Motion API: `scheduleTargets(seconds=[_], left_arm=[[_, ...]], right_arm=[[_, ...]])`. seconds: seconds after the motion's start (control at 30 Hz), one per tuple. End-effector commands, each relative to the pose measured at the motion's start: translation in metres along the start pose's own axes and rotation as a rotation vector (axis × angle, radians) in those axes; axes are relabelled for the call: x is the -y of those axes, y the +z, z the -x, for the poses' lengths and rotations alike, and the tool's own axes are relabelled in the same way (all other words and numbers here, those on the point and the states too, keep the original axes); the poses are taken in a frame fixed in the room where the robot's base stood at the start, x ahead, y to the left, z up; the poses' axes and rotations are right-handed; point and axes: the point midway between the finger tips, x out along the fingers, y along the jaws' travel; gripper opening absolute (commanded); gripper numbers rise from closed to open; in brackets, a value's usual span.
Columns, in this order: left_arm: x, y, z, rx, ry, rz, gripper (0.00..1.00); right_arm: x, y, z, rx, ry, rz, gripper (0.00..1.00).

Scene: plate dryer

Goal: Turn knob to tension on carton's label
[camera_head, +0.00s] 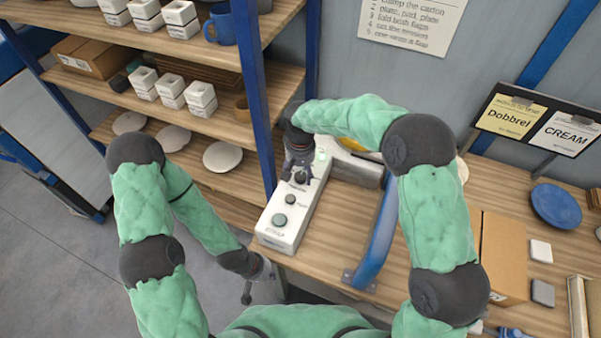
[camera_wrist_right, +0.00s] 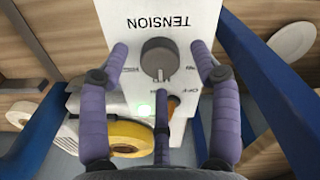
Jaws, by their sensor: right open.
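The grey tension knob (camera_wrist_right: 160,58) is on a white control panel, beside the upside-down word TENSION in the right wrist view. Its pale pointer mark faces the bottom of that view. My right gripper (camera_wrist_right: 160,72) is open, with two fingers on either side of the knob and a third below it; contact is not clear. In the head view my right gripper (camera_head: 299,172) hides the knob above the panel (camera_head: 290,212). A brown carton (camera_head: 502,260) stands on the bench at right; no label is readable. My left gripper (camera_head: 260,284) hangs low beside the bench's front edge.
A blue upright bar (camera_head: 376,240) stands right of the panel. A yellow tape roll (camera_wrist_right: 133,134) and a lit green lamp (camera_wrist_right: 144,110) are close to the knob. Signs reading Dobbrel (camera_head: 511,115) and CREAM (camera_head: 567,133) stand behind. A blue plate (camera_head: 556,206) lies at right.

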Motion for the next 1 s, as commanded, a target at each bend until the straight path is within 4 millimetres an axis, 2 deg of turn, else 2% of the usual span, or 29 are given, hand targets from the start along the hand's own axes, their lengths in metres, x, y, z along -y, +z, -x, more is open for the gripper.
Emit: scheduleTargets(seconds=[0.3,0.5,0.7,1.0], left_arm=[[0.0,0.0,0.0,0.0,0.0,0.0,0.0],[0.0,0.0,0.0,0.0,0.0,0.0,0.0],[0.0,0.0,0.0,0.0,0.0,0.0,0.0],[0.0,0.0,0.0,0.0,0.0,0.0,0.0]], right_arm=[[0.0,-0.001,0.063,-0.005,-0.002,0.0,0.64],[0.001,-0.001,0.093,-0.003,-0.002,0.0,0.64],[0.0,0.0,0.106,-0.001,-0.001,0.001,0.64],[0.0,0.0,0.107,-0.001,-0.001,0.0,0.64]])
